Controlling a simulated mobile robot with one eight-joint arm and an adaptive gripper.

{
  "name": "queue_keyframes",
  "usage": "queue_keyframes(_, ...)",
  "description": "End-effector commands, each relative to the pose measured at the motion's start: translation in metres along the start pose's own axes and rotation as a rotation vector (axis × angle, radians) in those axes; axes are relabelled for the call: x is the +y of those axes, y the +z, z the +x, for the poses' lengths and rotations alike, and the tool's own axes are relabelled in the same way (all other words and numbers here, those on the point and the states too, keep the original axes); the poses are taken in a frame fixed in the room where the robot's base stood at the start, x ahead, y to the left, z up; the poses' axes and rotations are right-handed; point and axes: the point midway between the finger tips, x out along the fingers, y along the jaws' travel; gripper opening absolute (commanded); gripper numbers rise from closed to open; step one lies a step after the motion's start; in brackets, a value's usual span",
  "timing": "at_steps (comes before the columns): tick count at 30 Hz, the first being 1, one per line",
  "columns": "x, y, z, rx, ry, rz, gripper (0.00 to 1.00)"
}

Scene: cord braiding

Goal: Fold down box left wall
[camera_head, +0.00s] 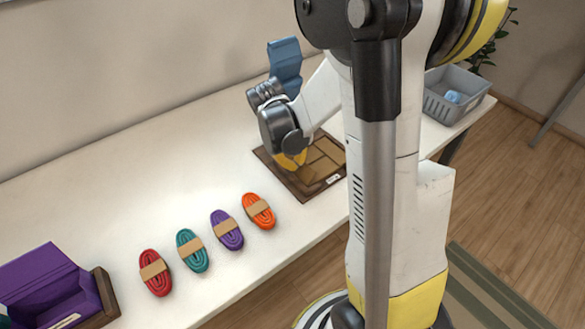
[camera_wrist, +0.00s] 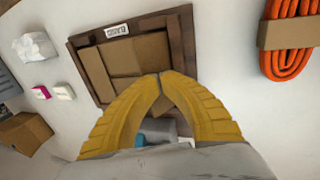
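A brown cardboard piece with several panels (camera_head: 322,160) lies in a dark wooden tray (camera_head: 309,194) on the white table; I cannot tell which panel is the left wall. The wrist view also shows the cardboard (camera_wrist: 136,55) and the tray (camera_wrist: 180,35), which has a white label. The panels look mostly flat. My gripper (camera_head: 290,160) is over the tray's left part, with its yellow fingers pointing down. In the wrist view its fingertips (camera_wrist: 159,77) meet at the cardboard's lower edge, with nothing visible between them. Contact is unclear, and the arm hides part of the tray.
Orange (camera_head: 258,211), purple (camera_head: 227,230), teal (camera_head: 192,250) and red (camera_head: 155,272) cord bundles lie left of the tray. A purple box (camera_head: 40,285) stands far left. A grey bin (camera_head: 455,92) is at the right. A small cardboard box (camera_wrist: 25,132) shows in the wrist view.

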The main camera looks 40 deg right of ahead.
Motion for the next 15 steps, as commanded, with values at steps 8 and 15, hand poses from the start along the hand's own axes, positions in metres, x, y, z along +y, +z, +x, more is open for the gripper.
queue_keyframes(8, 0.0067, 0.0003, 0.0072, -0.001, 0.000, 0.002, 0.00)
queue_keyframes(15, 0.0086, 0.0001, 0.0080, 0.000, 0.000, 0.000, 0.00)
